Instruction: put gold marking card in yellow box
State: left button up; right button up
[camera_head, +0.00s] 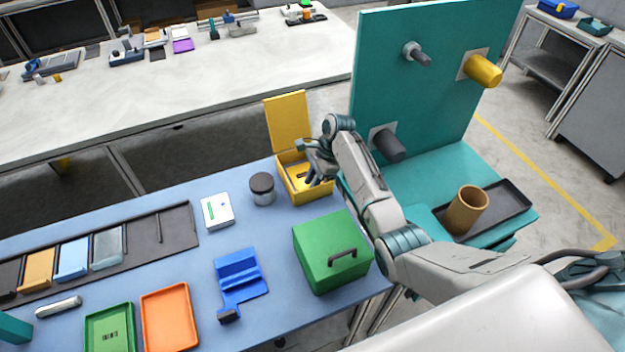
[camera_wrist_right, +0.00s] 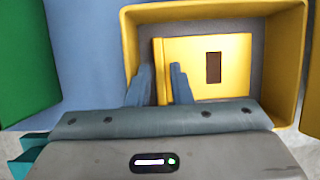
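The yellow box (camera_head: 308,197) stands open at the back right of the blue table, its lid raised behind it. The gold marking card (camera_wrist_right: 222,62), with a dark rectangle on it, lies inside the box in the right wrist view. My right gripper (camera_head: 314,178) reaches down into the box from the right and hides part of it. In the right wrist view its two fingers (camera_wrist_right: 160,75) are apart, at the card's left edge, with a gap showing between them. The right finger overlaps the card; the fingers do not look closed on it. My left gripper is not in view.
A green box with a handle (camera_head: 325,255) stands in front of the yellow box. A dark-lidded jar (camera_head: 262,188) and a white box (camera_head: 217,211) are to its left. A teal pegboard (camera_head: 440,60) rises behind right. A blue holder (camera_head: 240,278) lies mid-table.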

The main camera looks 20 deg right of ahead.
jog(key=shift+r, duration=0.15)
jog(key=shift+r, duration=0.3)
jog(key=b+v, duration=0.2)
jog(key=v, duration=1)
jog(key=shift+r, duration=0.2)
jog(key=shift+b, duration=0.3)
dwell(0.5)
